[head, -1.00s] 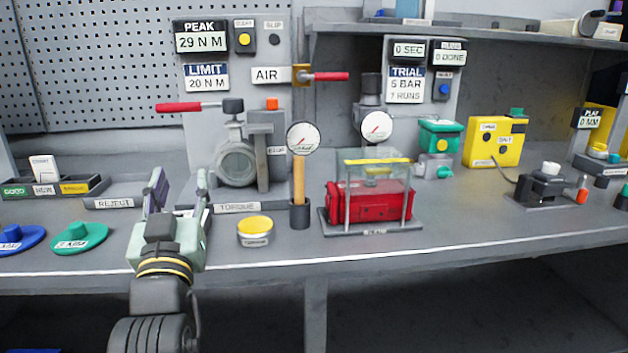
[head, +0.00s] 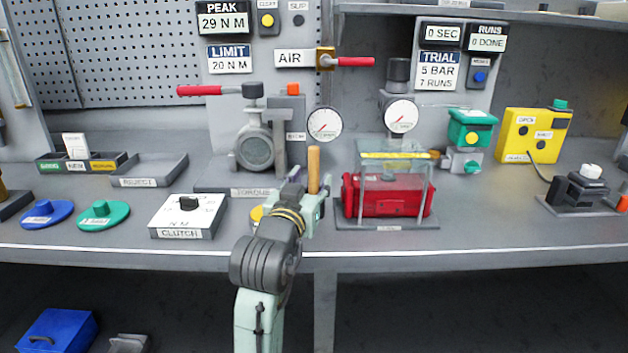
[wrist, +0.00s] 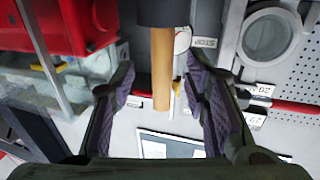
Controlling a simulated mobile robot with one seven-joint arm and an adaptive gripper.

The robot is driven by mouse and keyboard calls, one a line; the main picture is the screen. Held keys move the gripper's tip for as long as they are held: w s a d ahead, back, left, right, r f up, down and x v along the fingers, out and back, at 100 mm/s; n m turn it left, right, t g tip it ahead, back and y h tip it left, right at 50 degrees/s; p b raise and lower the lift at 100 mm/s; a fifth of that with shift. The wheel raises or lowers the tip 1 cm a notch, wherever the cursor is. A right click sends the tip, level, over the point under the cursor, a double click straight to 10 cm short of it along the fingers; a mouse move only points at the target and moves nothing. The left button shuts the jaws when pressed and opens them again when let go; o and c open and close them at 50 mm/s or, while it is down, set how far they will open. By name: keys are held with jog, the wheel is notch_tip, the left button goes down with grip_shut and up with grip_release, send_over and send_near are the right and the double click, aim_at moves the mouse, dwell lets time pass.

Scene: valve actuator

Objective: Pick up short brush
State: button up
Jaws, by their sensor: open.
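The short brush shows as an upright wooden handle (head: 313,162) in front of the gauge, near the middle of the bench. In the wrist view the handle (wrist: 161,75) runs out of a dark cup (wrist: 163,12), and any bristles are hidden. My gripper (head: 310,181) is at the handle and hides its lower part and the cup in the head view. In the wrist view my open gripper (wrist: 159,82) has one finger on each side of the handle. Gaps show between handle and fingers, so it is not gripped.
A red unit (head: 385,196) under a clear guard stands close to the right of my gripper. A yellow-topped tin (head: 257,212) is partly hidden at its left. The torque rig (head: 255,150) with its red lever stands behind left. The clutch box (head: 188,217) is farther left.

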aim_at(313, 176)
jog(key=shift+p+x, duration=0.45)
jog(key=shift+x, duration=1.55)
jog(key=shift+a, duration=0.1)
jog(key=shift+c, duration=0.4)
grip_shut()
